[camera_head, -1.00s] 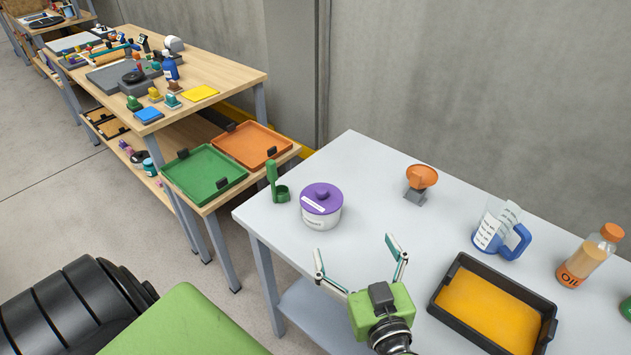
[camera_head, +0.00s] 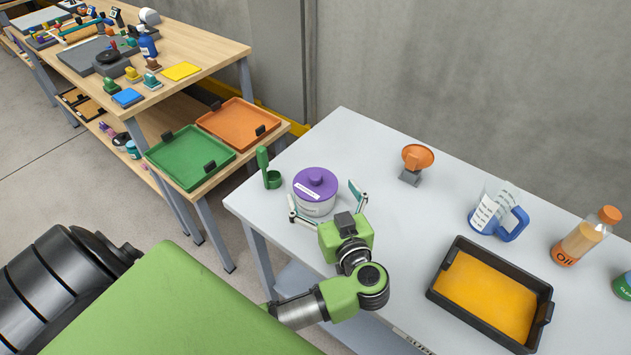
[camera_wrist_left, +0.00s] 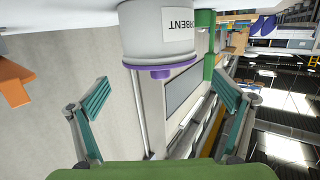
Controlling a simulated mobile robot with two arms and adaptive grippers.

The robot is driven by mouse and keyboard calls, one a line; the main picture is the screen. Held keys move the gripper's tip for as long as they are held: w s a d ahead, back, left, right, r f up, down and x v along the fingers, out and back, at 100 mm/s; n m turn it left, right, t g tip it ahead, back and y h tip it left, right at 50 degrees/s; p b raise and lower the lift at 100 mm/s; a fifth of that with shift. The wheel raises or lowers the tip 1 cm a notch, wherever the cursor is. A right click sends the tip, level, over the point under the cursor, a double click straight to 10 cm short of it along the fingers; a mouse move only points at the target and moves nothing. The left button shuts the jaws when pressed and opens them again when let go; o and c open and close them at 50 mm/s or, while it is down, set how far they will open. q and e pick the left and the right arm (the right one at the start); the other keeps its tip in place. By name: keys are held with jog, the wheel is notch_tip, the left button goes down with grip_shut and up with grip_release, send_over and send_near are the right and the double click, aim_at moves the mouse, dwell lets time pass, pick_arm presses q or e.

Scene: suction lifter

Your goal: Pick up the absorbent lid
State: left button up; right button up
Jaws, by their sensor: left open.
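The absorbent lid (camera_head: 315,179) is purple with a round knob and sits on a white labelled pot (camera_head: 318,207) at the table's left end. My left gripper (camera_head: 322,192) is open, with one finger on each side of the pot's near part in the head view. In the left wrist view the picture is upside down; the purple lid (camera_wrist_left: 160,60) and the white pot (camera_wrist_left: 170,30) show ahead, between the spread fingers (camera_wrist_left: 160,82). I see no finger touching the lid. My right gripper is not in view.
A green holder (camera_head: 270,178) stands just left of the pot. An orange funnel (camera_head: 417,157), a measuring jug (camera_head: 497,212), an oil bottle (camera_head: 588,238) and a black tray (camera_head: 447,305) stand further right. The table between pot and funnel is clear.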

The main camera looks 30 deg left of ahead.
aim_at(318, 184)
pick_arm(q)
jog(key=x, duration=0.4)
jog(key=shift+f, duration=0.1)
jog(key=shift+d, duration=0.15)
jog(key=c, duration=1)
jog(key=shift+o, duration=0.2)
